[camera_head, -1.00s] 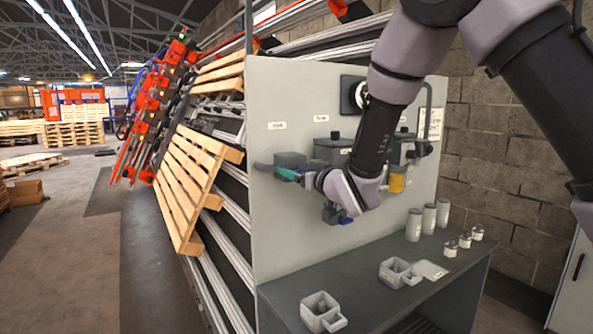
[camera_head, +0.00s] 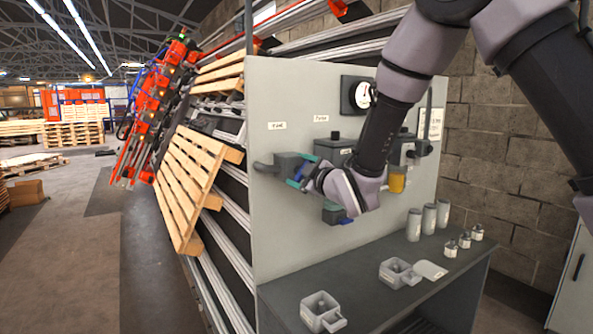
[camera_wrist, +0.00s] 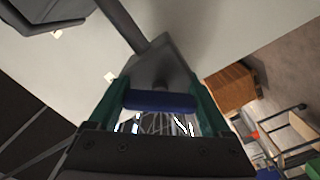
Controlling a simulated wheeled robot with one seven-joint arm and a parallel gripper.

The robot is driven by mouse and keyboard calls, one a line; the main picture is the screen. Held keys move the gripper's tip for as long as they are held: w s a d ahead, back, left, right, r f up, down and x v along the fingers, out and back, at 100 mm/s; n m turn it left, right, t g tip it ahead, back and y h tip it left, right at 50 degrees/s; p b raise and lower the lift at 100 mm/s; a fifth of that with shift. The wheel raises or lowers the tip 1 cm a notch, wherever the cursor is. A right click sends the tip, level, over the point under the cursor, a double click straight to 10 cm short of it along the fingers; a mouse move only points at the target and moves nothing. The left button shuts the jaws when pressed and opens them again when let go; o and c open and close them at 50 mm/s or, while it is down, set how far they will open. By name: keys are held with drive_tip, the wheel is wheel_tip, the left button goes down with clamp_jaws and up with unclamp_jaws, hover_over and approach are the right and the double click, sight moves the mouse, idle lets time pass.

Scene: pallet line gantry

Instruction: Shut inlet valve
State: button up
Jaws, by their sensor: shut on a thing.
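The inlet valve (camera_head: 288,163) is a grey block with a pipe on its left, mounted on the upright grey panel below a small label. In the wrist view, its body (camera_wrist: 166,62) stands just beyond my fingertips. My gripper (camera_head: 301,172) is at the front right of the valve. Its green fingers are shut on the blue valve handle (camera_wrist: 160,100), which lies crosswise between them. In the head view the handle is mostly hidden by my fingers and wrist.
A grey filter housing (camera_head: 334,150), a gauge (camera_head: 358,94) and a yellow-bowled unit (camera_head: 397,181) sit on the panel near my arm. Another blue lever (camera_head: 346,220) is below my wrist. Grey parts and cylinders (camera_head: 414,225) stand on the bench (camera_head: 365,297).

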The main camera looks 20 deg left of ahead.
drive_tip(key=shift+n, duration=4.1)
drive_tip(key=o, duration=1.2)
drive_tip(key=shift+c, duration=0.2)
drive_tip(key=v, duration=1.1)
drive_tip(key=shift+w, duration=0.1)
